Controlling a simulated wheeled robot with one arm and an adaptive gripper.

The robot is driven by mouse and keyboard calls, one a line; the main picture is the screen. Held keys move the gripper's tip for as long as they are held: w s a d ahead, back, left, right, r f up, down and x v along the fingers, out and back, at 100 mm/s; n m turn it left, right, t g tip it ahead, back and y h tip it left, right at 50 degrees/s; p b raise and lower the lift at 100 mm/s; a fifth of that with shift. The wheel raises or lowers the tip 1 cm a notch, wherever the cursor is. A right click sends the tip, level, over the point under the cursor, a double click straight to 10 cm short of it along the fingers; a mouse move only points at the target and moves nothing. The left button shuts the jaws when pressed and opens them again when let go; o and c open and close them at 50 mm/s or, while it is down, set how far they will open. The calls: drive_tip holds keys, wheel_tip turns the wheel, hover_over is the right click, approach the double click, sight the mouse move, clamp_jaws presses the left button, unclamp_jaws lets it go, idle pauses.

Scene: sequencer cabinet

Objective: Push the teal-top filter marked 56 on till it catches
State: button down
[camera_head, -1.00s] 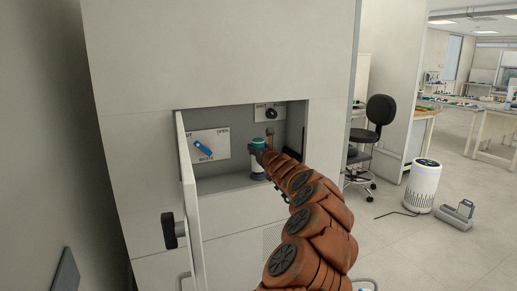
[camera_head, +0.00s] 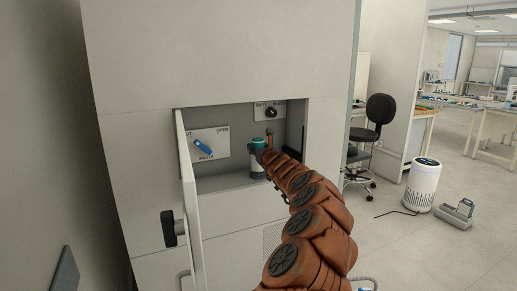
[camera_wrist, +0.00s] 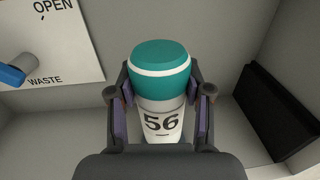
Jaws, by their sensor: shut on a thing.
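The filter marked 56 (camera_wrist: 160,120) is a white cylinder with a teal top and a black number. In the wrist view it stands between my gripper's two fingers, with its label facing the camera. My gripper (camera_wrist: 160,105) is shut on it, one finger on each side. In the head view the filter (camera_head: 258,158) is inside the cabinet recess, upright, with my gripper (camera_head: 262,156) at its right side. Its lower end is hidden in the wrist view, so I cannot tell how it meets what is under it.
The open cabinet door (camera_head: 190,190) stands to the left of the recess. A blue waste lever (camera_head: 203,148) sits on a white plate on the back wall. A black knob (camera_head: 270,113) is above right. A dark block (camera_wrist: 272,110) lies right of the filter.

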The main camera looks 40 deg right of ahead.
drive_tip(key=shift+f+b, duration=0.3)
drive_tip(key=shift+f, duration=0.25)
idle(1.1)
drive_tip(key=shift+c, duration=2)
unclamp_jaws()
drive_tip(key=shift+s+r, duration=0.1)
drive_tip(key=shift+s+a+r, duration=0.1)
drive_tip(key=shift+s, duration=0.3)
drive_tip(key=v, duration=1.1)
